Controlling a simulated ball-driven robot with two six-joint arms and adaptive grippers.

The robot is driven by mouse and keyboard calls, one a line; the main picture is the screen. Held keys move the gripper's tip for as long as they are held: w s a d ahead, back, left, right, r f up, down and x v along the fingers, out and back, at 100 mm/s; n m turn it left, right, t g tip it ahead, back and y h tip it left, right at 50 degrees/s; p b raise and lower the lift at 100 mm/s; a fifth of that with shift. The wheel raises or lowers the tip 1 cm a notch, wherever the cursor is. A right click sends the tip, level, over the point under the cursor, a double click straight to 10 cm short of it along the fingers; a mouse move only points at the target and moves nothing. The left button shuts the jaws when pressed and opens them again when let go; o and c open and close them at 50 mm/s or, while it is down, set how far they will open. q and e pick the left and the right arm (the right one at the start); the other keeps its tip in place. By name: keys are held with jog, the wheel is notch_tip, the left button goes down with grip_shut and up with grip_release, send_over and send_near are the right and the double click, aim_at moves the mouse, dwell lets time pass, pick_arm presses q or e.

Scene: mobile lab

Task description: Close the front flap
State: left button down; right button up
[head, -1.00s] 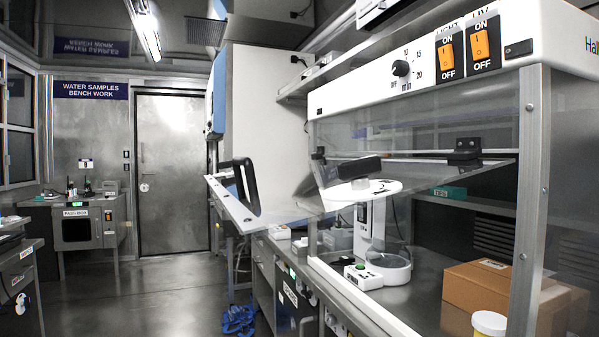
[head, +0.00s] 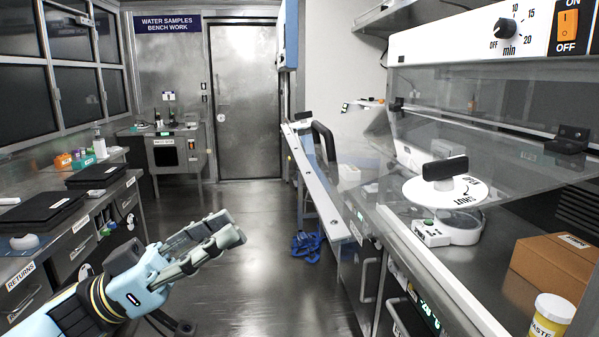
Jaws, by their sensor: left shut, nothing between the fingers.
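The front flap is a clear panel with a pale metal front edge (head: 318,187). It stands open, jutting out from the clear-walled cabinet over the bench front and aisle. A black handle (head: 324,143) rises near the edge, and a dark block-shaped grip (head: 445,168) shows over the panel farther right. A black hinge (head: 569,139) sits at the panel's cabinet side. My left gripper (head: 231,227) is low over the aisle, left of the flap's edge and apart from it. It is shut and empty. My right gripper is not in view.
A left counter (head: 60,240) holds black cases. Blue coiled cable (head: 305,247) lies on the floor. The middle aisle is mostly clear.

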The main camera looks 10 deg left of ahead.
pick_arm(q)
jog(key=a+r+p+x, duration=0.15)
jog(key=p+x, duration=0.25)
jog(key=x, duration=0.6)
jog(key=f, duration=0.1)
jog(key=d+f, duration=0.1)
jog(key=f, duration=0.1)
jog(key=shift+w+d+f, duration=0.25)
jog(key=shift+w+d, duration=0.1)
jog(key=shift+w, duration=0.05)
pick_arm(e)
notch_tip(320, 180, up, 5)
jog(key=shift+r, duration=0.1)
pick_arm(q)
jog(key=shift+f, duration=0.1)
